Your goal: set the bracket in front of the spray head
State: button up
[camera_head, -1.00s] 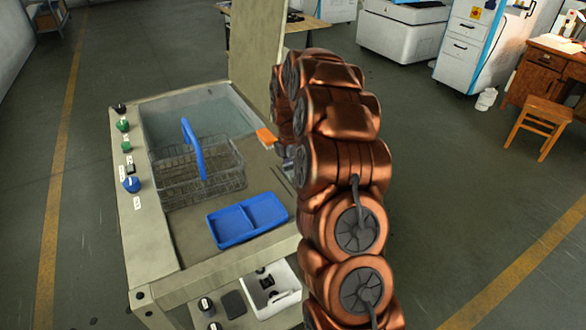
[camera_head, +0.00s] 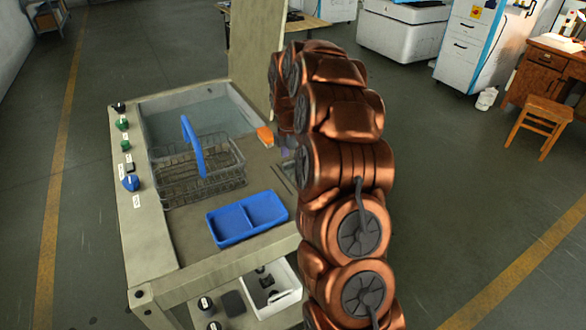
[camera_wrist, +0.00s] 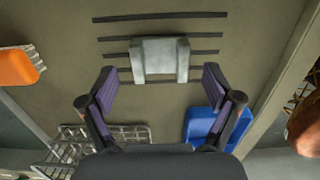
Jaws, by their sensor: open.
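The bracket (camera_wrist: 160,61) is a pale grey metal U-shaped piece. In the wrist view it lies flat across dark slots in the bench top, its two legs towards my gripper. My gripper (camera_wrist: 160,74) is open, with one purple-padded finger on each side of the bracket and clear gaps between. It appears apart from the bracket and holds nothing. In the head view my arm hides the bracket and most of my gripper. I cannot make out a spray head for certain in either view.
A blue divided tray (camera_head: 247,232) and a wire basket (camera_head: 172,187) with a blue handle stand on the wash bench (camera_head: 150,245). An orange item (camera_head: 265,136) lies by the sunken basin (camera_head: 205,115). A white bin (camera_head: 257,301) is below the front edge.

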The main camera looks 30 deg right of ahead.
notch_tip(320, 180, up, 8)
jog(key=b, duration=0.2)
jog(key=s+a+r+m, duration=0.4)
jog(key=s+a, duration=0.3)
jog(key=a, duration=0.4)
jog(key=s+a+f+m, duration=0.1)
jog(key=s+a+m, duration=0.3)
jog(key=s, duration=0.6)
jog(key=s+a+f+m+g, duration=0.1)
jog(key=s+a+m, duration=0.3)
jog(key=s, duration=0.6)
jog(key=s+a+f+m, duration=0.2)
jog(key=s+a+m, duration=0.2)
jog(key=s, duration=0.7)
jog(key=shift+a+f+m+g+y, duration=0.3)
jog(key=shift+a+m+g+y, duration=0.1)
jog(key=shift+m, duration=0.1)
